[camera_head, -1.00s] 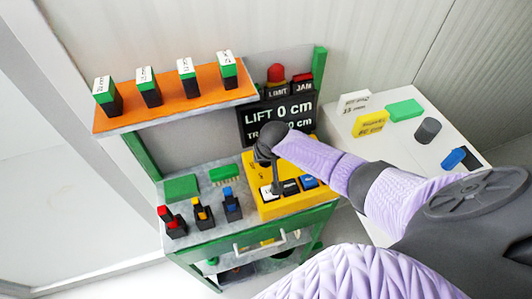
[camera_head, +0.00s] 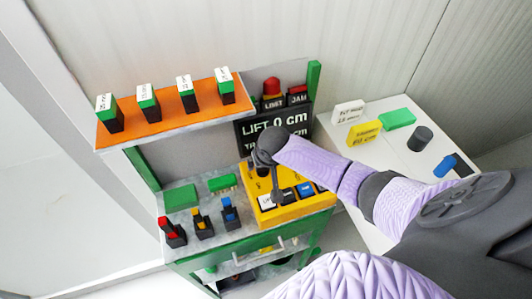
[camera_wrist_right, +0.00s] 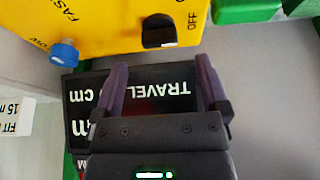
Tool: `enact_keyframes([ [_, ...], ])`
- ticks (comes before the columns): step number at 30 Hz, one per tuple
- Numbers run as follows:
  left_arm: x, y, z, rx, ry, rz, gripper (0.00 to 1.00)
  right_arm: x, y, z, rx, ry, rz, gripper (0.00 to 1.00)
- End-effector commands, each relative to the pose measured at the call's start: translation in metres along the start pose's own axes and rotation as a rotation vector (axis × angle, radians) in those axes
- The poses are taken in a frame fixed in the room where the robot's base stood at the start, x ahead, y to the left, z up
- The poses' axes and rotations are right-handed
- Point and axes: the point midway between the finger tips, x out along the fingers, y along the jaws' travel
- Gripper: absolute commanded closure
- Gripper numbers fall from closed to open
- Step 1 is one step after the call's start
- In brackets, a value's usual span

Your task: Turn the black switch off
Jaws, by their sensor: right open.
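In the right wrist view, the black switch (camera_wrist_right: 159,31) sits on the yellow control box (camera_wrist_right: 105,25), beside the printed word OFF. My right gripper (camera_wrist_right: 160,64) is open and empty, its two fingers spread below the switch in the picture and apart from it. In the head view, my right gripper (camera_head: 268,165) hangs over the left part of the yellow box (camera_head: 312,208) and hides part of its top. I cannot clearly pick out the black switch there. My left gripper is not in view.
A blue knob (camera_wrist_right: 64,53) marked FAST is on the same box. A black display (camera_head: 290,122) stands behind it. Colored levers (camera_head: 202,226) stand left of the box, below an orange shelf (camera_head: 165,120). A white table (camera_head: 385,170) with several blocks is at right.

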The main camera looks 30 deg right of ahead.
Motion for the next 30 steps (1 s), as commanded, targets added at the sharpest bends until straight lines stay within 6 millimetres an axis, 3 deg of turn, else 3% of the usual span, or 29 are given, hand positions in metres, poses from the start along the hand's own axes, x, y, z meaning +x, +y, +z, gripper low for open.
enact_keyframes([
  [1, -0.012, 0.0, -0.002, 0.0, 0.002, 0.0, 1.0, -0.018, 0.0, -0.002, -0.003, 0.001, -0.001, 0.06],
  [3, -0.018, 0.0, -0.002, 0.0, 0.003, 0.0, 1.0, -0.034, 0.0, -0.002, -0.002, 0.002, -0.002, 0.06],
  [7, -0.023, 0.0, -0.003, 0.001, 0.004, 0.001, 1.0, -0.053, 0.0, -0.001, -0.001, 0.001, 0.0, 0.06],
  [23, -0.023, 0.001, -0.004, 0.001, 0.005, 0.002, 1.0, -0.058, -0.002, 0.003, -0.008, -0.003, -0.005, 0.06],
  [26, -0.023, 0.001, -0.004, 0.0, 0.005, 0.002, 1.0, -0.062, -0.02, 0.027, -0.078, -0.022, -0.043, 0.06],
  [30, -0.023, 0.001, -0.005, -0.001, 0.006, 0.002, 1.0, -0.083, -0.052, 0.082, -0.229, -0.047, -0.123, 0.06],
])
